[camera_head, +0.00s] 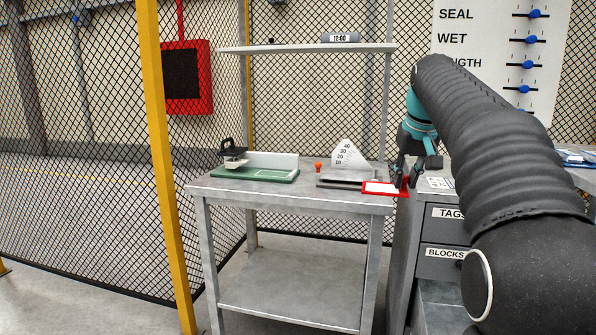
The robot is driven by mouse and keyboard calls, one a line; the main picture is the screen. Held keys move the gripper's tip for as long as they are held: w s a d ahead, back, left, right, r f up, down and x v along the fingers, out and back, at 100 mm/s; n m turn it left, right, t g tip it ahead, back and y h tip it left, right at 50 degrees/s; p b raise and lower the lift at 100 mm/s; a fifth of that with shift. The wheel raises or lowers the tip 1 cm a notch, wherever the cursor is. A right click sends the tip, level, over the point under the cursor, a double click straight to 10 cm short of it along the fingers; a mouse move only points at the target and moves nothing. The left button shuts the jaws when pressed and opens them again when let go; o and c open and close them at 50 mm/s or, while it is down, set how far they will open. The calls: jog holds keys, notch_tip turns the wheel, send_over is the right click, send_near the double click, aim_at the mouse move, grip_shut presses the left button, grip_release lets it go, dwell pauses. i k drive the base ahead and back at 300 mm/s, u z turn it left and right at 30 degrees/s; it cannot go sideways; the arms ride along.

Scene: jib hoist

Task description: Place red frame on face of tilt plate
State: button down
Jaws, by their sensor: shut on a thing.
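The red frame (384,194) is a flat red rectangle with a white inside. It is held roughly level at the right front corner of the metal table, and I cannot tell whether it touches the top. My gripper (404,180) is shut on the frame's right end. The tilt plate (345,182) appears as a low grey plate with a white angle scale (348,158) marked 10 to 40 and an orange knob (318,167). The frame is in front and to the right of it, partly covering it. The plate's face is hard to make out.
A green-based fixture (254,175) with a white block and a black clamp stands on the left of the metal table (290,195). A shelf (300,49) with a clock runs above. Drawers marked TAGS and BLOCKS (440,235) stand right of the table. A yellow post (160,150) and mesh fence border the left.

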aim_at(349, 175)
jog(key=i, duration=1.75)
